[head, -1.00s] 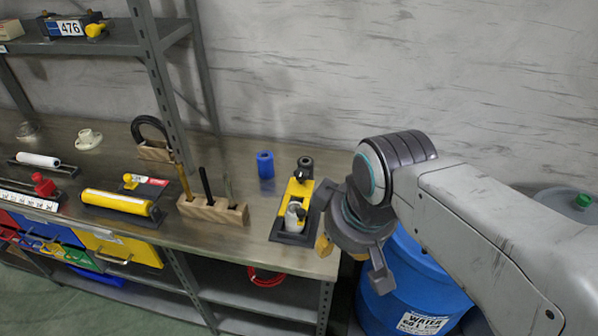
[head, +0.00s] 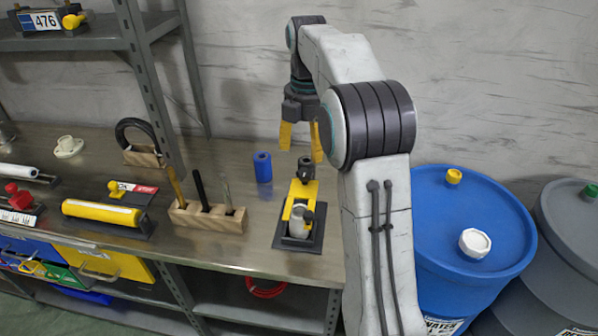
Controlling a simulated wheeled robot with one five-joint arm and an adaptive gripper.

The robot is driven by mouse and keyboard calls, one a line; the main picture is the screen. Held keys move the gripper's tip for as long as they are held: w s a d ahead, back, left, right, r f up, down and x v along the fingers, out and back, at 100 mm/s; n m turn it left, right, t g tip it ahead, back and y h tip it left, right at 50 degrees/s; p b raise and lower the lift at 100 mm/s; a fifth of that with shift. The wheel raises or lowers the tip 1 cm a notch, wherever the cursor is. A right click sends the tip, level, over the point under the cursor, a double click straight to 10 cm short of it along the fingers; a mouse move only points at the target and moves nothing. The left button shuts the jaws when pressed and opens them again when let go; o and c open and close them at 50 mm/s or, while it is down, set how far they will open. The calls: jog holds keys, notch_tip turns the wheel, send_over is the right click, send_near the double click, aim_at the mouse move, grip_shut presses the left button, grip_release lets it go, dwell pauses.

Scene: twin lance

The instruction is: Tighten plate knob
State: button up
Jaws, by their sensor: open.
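A yellow fixture on a dark base plate (head: 300,228) stands near the right end of the metal bench. A dark knob (head: 305,164) stands at its back end, and a pale cylinder with a dark lever (head: 300,219) sits at its front. My gripper (head: 301,147) points down with its two yellow fingers spread and empty. In the picture its fingertips lie just above and around the dark knob; I cannot tell the height gap. The right finger is partly hidden by my arm.
A blue cylinder (head: 262,167) stands left of the fixture. A wooden block (head: 207,217) with upright tools is further left, near a yellow roller (head: 102,214). A shelf post (head: 150,90) rises behind. A blue barrel (head: 470,235) stands to the right of the bench.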

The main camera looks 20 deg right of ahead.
aim_at(305, 172)
jog(key=shift+w+d+f, duration=0.1)
jog(key=shift+w+f, duration=0.1)
jog(key=shift+f, duration=0.45)
jog(key=shift+f+b, duration=0.75)
jog(key=shift+f, duration=2.4)
jog(key=shift+o, duration=0.3)
jog(key=c, duration=1.2)
